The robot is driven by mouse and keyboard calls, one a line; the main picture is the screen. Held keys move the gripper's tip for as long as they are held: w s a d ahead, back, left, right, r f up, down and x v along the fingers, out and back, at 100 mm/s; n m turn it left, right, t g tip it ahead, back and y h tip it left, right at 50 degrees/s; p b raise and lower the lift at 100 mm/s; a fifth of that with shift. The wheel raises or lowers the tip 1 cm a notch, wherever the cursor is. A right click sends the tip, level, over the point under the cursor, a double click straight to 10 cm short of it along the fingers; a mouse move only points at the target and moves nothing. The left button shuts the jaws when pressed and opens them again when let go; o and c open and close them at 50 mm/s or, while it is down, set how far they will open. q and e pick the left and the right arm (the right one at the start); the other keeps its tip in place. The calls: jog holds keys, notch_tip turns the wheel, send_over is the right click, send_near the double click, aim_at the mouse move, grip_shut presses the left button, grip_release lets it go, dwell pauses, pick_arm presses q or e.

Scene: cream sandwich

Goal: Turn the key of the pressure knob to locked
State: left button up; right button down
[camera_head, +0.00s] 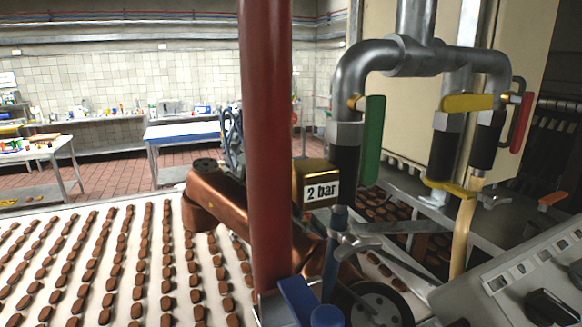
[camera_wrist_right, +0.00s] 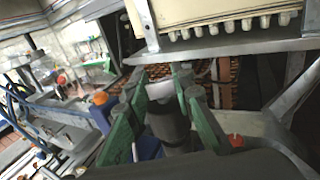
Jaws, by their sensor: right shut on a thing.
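My right gripper (camera_wrist_right: 163,85) shows in the right wrist view. Its two green fingers are closed on a light grey piece (camera_wrist_right: 160,89), with a dark grey cylinder (camera_wrist_right: 170,123) just below it. I cannot tell for sure whether this piece is the key, nor which way it is turned. In the head view a gold box (camera_head: 316,170) carries a white label reading "2 bar". A blue rod (camera_head: 334,256) with a grey wing-shaped metal piece (camera_head: 360,244) stands below it. I cannot make out the right gripper in the head view. My left gripper is not in view.
A red post (camera_head: 265,140) stands upright in front of the gold box. Grey pipes (camera_head: 415,52) with green (camera_head: 374,140), yellow (camera_head: 467,102) and red (camera_head: 521,122) levers fill the right. A control panel (camera_head: 490,305) with a black knob (camera_head: 548,308) is at lower right. Rows of brown biscuits cover the belt (camera_head: 25,222).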

dwell(0.4)
jog(key=c, duration=1.6)
grip_release()
jog(key=shift+a, duration=0.1)
